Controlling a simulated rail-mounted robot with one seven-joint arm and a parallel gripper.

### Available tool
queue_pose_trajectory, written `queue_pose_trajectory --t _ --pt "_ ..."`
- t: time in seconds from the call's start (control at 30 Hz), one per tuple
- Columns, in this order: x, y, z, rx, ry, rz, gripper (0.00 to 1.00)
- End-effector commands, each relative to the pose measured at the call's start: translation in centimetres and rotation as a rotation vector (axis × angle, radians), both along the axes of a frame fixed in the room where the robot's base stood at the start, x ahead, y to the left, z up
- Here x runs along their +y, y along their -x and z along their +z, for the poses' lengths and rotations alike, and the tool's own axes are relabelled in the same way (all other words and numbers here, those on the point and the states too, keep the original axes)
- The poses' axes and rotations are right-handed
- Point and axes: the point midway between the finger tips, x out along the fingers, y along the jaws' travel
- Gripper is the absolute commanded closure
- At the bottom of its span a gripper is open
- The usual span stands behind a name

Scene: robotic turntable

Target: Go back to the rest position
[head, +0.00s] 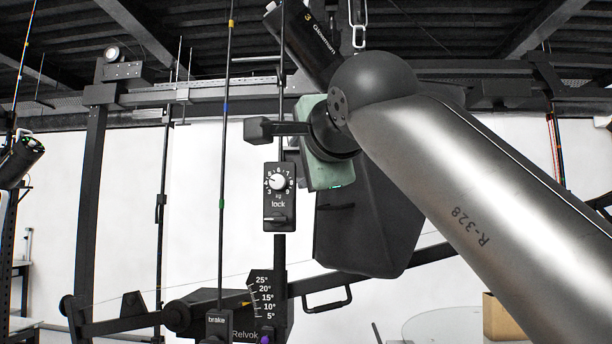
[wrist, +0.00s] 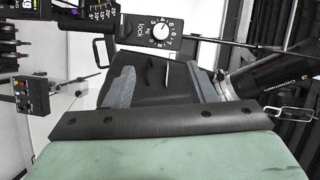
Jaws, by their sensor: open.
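My gripper (wrist: 163,82) shows in the wrist view as two grey fingers standing wide apart beyond a black plate and a pale green body. It is open, and I see nothing held between the fingers. Behind them lies a dark panel with a thin lever; whether a finger touches it I cannot tell. In the head view my silver arm comes in from the right, and the green body at its end hides the fingers. The lock box (head: 278,197), with a white dial, hangs just left of and below that green body; it also shows in the wrist view (wrist: 151,33).
A large dark box (head: 365,230) is close below my wrist. A black spotlight (head: 312,42) and chain are just above. Thin vertical rods stand left, and an angle scale (head: 263,298) and brake box (head: 218,325) sit lower. A cardboard box (head: 498,318) is at lower right.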

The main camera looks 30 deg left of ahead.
Motion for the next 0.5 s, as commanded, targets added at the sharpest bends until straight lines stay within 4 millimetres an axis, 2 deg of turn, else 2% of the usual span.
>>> queue_pose_trajectory --t 0.13,0.5 --pt "-0.67 0.56 0.00 -0.001 0.001 -0.001 0.50" --pt "-0.71 0.65 0.12 -0.001 0.001 0.000 0.50"
